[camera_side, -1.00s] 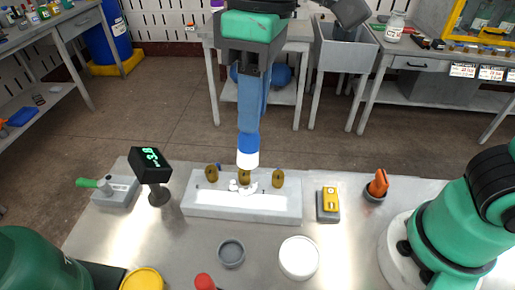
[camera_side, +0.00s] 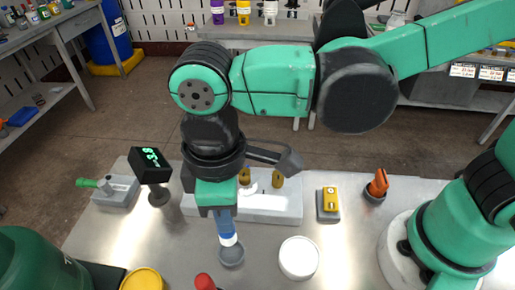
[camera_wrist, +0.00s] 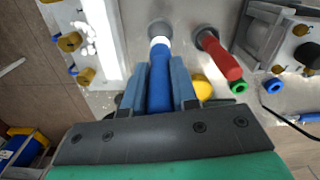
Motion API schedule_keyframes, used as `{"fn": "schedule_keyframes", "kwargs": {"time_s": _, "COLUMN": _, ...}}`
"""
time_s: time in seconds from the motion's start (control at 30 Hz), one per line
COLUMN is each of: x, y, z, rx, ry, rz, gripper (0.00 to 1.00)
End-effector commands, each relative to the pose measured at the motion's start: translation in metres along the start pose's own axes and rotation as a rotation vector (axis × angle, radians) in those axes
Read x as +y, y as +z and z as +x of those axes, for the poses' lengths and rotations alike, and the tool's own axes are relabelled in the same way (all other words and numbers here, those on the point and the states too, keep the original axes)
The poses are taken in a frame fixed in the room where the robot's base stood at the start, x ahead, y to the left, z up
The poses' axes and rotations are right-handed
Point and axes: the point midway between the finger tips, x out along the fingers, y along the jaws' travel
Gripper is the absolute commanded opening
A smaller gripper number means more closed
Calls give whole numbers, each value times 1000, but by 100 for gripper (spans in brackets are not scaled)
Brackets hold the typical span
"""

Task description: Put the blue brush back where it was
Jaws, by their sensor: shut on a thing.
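The blue brush (camera_side: 226,226) has a blue handle and a white band near its lower end. My gripper (camera_side: 222,212) is shut on its handle and holds it over the small round grey holder (camera_side: 231,258). In the wrist view the brush (camera_wrist: 160,75) lies between the two blue fingers of my gripper (camera_wrist: 160,85). Its tip meets the grey holder (camera_wrist: 160,27); I cannot tell whether it is inside or just above it.
A red-handled tool (camera_side: 204,282) stands close beside the holder. A white round lid (camera_side: 299,258) is to the right, and a yellow lid (camera_side: 142,280) is front left. The pale block (camera_side: 285,208) with brass knobs is behind. A black display (camera_side: 150,165) stands left.

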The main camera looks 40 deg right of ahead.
Motion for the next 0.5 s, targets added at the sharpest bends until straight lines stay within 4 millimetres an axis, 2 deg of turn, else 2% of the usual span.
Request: {"fn": "schedule_keyframes", "kwargs": {"time_s": 0.5, "x": 0, "y": 0, "z": 52, "rx": 0, "ry": 0, "rz": 0, "gripper": 0}}
